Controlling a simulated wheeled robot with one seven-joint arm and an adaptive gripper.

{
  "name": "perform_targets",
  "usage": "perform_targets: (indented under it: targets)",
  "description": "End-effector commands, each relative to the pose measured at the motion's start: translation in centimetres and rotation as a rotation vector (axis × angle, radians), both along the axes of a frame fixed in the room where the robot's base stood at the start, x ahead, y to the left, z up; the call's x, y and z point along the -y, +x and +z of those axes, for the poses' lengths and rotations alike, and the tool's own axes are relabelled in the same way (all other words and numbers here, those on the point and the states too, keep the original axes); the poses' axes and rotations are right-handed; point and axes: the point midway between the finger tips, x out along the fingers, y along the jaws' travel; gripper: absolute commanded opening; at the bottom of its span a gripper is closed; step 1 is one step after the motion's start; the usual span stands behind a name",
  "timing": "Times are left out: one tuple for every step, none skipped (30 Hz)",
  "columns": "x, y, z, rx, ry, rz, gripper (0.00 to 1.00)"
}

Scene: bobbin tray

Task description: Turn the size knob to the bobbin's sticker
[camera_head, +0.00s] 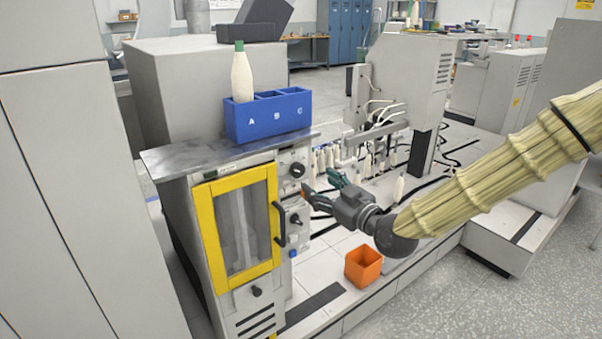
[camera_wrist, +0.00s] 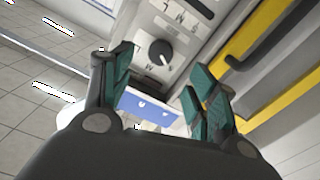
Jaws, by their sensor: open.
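A cream bobbin (camera_head: 241,72) with a green tip stands upright in the left compartment, marked A, of the blue tray (camera_head: 268,117). No sticker on it can be made out. Two dark knobs, an upper knob (camera_head: 298,169) and a lower knob (camera_head: 295,219), sit on the grey panel right of the yellow-framed door. In the wrist view a black knob (camera_wrist: 160,52) with a pale mark has letters around it, M and L among them; I cannot tell which letter it points to. My gripper (camera_head: 319,186) is open and empty in front of the panel, its fingers (camera_wrist: 160,72) apart with that knob beyond them.
The yellow-framed door (camera_head: 237,226) has a dark handle (camera_head: 279,224) close left of the knobs. An orange bin (camera_head: 363,266) stands on the platform below my gripper. Several bobbins and machine parts (camera_head: 370,140) stand behind. A blue strip (camera_wrist: 150,106) shows below the knob.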

Motion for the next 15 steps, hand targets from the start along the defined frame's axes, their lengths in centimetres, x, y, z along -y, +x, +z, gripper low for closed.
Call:
perform_targets:
  targets:
    - [-0.6,0.6,0.0,-0.001,-0.001,0.002,0.58]
    - [-0.8,1.0,0.1,-0.001,0.001,0.001,0.58]
    - [-1.1,1.6,0.1,-0.001,0.000,0.000,0.58]
    - [-1.4,2.0,0.0,-0.001,0.000,0.000,0.58]
    - [-1.8,2.4,0.0,-0.001,0.000,0.000,0.58]
    - [-2.2,2.9,0.1,-0.002,0.000,0.001,0.58]
    - [-2.5,3.3,0.0,-0.002,0.000,0.001,0.58]
    - [-2.7,3.7,0.0,-0.002,0.000,0.000,0.58]
    - [-3.1,4.2,0.0,-0.002,0.000,0.000,0.58]
    - [-3.4,4.5,0.0,-0.002,0.000,0.000,0.58]
    - [-3.7,4.9,0.0,-0.002,0.000,0.001,0.58]
    - [-4.0,5.3,0.0,-0.002,0.001,0.001,0.58]
    - [-4.2,5.6,0.0,-0.003,0.000,0.000,0.58]
    - [-4.4,5.9,0.0,-0.003,0.000,-0.001,0.58]
    - [-4.6,6.2,0.0,-0.003,0.000,-0.001,0.58]
